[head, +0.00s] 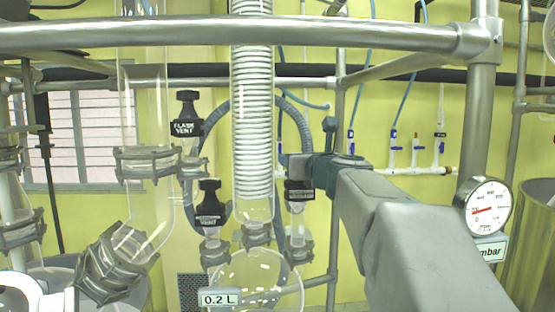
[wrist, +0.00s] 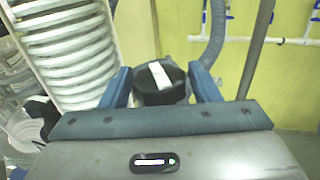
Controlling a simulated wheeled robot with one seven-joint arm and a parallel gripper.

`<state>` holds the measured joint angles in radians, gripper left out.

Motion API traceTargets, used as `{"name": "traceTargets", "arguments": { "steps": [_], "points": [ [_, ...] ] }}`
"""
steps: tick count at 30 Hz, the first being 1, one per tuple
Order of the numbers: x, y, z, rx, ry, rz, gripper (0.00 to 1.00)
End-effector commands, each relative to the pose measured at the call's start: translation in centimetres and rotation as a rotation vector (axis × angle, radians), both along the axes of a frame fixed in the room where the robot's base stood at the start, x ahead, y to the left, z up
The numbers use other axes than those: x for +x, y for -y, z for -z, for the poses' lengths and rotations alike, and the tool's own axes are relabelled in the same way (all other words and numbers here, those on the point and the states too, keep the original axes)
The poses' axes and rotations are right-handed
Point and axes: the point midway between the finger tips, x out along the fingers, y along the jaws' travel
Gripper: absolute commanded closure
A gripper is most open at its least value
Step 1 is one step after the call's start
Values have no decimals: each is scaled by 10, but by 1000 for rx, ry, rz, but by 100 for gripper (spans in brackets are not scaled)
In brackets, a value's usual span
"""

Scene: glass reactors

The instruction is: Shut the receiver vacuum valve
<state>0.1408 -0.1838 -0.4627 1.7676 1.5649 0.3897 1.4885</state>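The receiver vacuum valve has a black handle (head: 300,191) with a small white label too blurred to read surely. It stands on a glass neck just right of the coiled condenser's foot. My gripper (head: 306,167) reaches it from the right, at the top of the handle. In the wrist view, the black handle with a white mark (wrist: 160,78) sits between the two blue fingers of my gripper (wrist: 161,88). The fingers are close on both sides. I cannot tell whether they press on it or leave a thin gap.
The glass condenser (head: 252,110) stands left of the valve. Two similar black handles, the flask vent (head: 187,115) and another vent (head: 209,207), stand further left. A round receiver marked 0.2 L (head: 255,280) hangs below. A steel rail (head: 230,35) crosses above. A mbar gauge (head: 489,207) is at right.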

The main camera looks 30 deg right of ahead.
Motion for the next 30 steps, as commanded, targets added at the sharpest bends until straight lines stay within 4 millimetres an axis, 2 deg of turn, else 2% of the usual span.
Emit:
{"name": "traceTargets", "arguments": {
  "steps": [1, 3, 11, 30],
  "points": [
    [0, 0, 0, 0, 0, 0, 59],
    [0, 0, 0, 0, 0, 1, 75],
    [1, -1, 1, -1, 0, 50, 75],
    [2, -1, 1, -1, 0, 466, 75]
  ]
}}
